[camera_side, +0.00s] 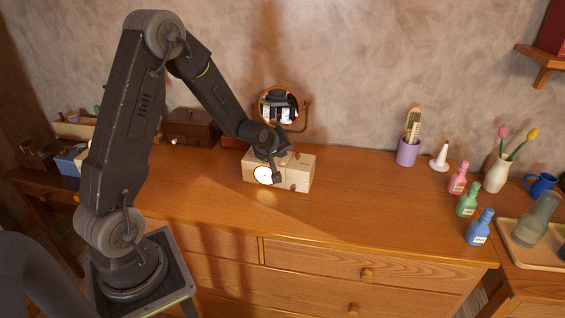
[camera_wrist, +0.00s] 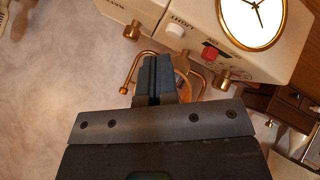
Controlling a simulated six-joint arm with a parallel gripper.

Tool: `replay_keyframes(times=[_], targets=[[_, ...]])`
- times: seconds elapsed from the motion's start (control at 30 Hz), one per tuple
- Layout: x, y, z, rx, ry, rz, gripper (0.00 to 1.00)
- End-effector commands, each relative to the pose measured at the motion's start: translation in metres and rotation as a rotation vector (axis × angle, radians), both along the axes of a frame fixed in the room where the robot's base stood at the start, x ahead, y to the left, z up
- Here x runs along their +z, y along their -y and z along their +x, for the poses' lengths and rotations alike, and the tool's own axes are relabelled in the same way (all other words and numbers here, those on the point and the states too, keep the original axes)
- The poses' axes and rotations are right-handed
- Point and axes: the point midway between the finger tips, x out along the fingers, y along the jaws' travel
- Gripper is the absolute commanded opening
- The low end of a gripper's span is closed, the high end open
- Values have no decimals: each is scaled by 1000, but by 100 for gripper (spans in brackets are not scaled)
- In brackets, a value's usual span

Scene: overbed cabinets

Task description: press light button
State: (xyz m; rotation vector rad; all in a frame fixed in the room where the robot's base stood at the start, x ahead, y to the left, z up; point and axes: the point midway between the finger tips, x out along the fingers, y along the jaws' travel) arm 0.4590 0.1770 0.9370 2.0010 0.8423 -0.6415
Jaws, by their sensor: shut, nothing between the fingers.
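A pale box (camera_side: 298,178) with a lit round clock face (camera_side: 263,175) stands on the wooden dresser. In the wrist view, the clock face (camera_wrist: 253,18) is at the top right. A white button (camera_wrist: 176,31) sits by lettering that appears to read LIGHT, upside down. A red button (camera_wrist: 208,53) is to its right. My gripper (camera_wrist: 155,60) is shut and empty, its fingertips just below and left of the white button in the picture. A gap shows between them. In the side view my wrist hangs over the box and hides part of its top and front.
A round mirror (camera_side: 279,105) on a stand is close behind the box. A purple cup (camera_side: 408,152), a white cone (camera_side: 440,157) and coloured bottles (camera_side: 468,203) stand to the right. The dresser top between box and bottles is clear.

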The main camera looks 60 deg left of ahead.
Motion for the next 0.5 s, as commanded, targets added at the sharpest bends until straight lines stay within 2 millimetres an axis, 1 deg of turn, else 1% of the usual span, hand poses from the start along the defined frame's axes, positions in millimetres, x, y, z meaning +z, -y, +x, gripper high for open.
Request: replay_keyframes(times=[0.3,0.37,0.5], targets=[[2,0,0,0,0,0,0],[5,0,0,0,1,1,0],[18,0,1,-1,3,1,0]])
